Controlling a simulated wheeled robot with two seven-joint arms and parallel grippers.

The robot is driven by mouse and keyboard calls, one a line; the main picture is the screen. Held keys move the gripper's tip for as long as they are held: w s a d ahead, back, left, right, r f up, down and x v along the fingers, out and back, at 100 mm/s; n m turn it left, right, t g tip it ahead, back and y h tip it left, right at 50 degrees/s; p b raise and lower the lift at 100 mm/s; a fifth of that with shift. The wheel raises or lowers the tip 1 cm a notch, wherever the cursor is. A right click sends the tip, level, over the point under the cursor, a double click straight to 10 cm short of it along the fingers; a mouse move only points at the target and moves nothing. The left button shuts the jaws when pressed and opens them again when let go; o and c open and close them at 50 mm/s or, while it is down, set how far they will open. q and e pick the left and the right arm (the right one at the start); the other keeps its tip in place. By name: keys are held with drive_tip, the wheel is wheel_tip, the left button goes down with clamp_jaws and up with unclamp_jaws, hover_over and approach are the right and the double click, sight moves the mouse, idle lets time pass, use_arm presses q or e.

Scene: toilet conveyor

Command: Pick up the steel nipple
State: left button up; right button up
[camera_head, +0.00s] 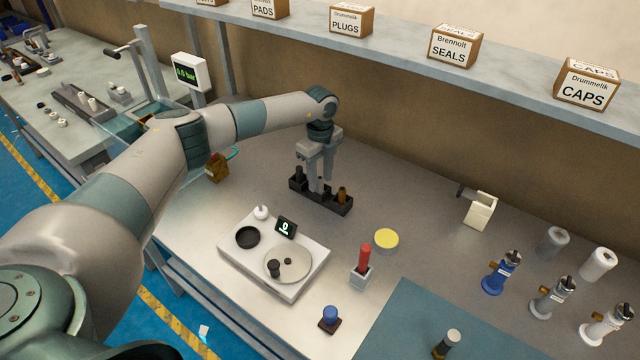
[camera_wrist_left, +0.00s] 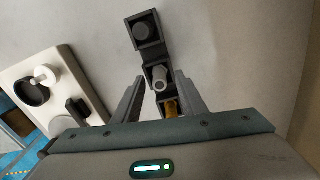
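A black rack (camera_head: 325,204) on the bench holds three upright pieces in a row. The steel nipple (camera_wrist_left: 160,78) is the grey one in the middle slot, with a dark piece (camera_head: 298,173) on one side and a brass piece (camera_head: 342,193) on the other. My left gripper (camera_head: 318,184) points down over the rack's middle. In the left wrist view its two fingers stand apart, one to each side of the steel nipple, with gaps visible. In the head view the fingers largely hide the nipple. My right gripper is not in view.
A white scale (camera_head: 240,255) with a round plate and small dark parts stands in front of the rack. A yellow disc (camera_head: 386,238), a red-handled piece (camera_head: 365,258) and a blue stamp (camera_head: 329,318) are to the right. A brown block (camera_head: 216,168) lies left. Labelled boxes line the shelf above.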

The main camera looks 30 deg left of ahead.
sight(320, 178)
use_arm(q)
drive_tip(key=shift+f, duration=0.4)
drive_tip(key=shift+c, duration=0.3)
clamp_jaws()
drive_tip(key=shift+r+b, duration=0.3)
drive_tip(key=shift+r, duration=0.25)
wheel_tip(320, 178, up, 8)
drive_tip(key=b, duration=0.3)
drive_tip(key=shift+r, duration=0.5)
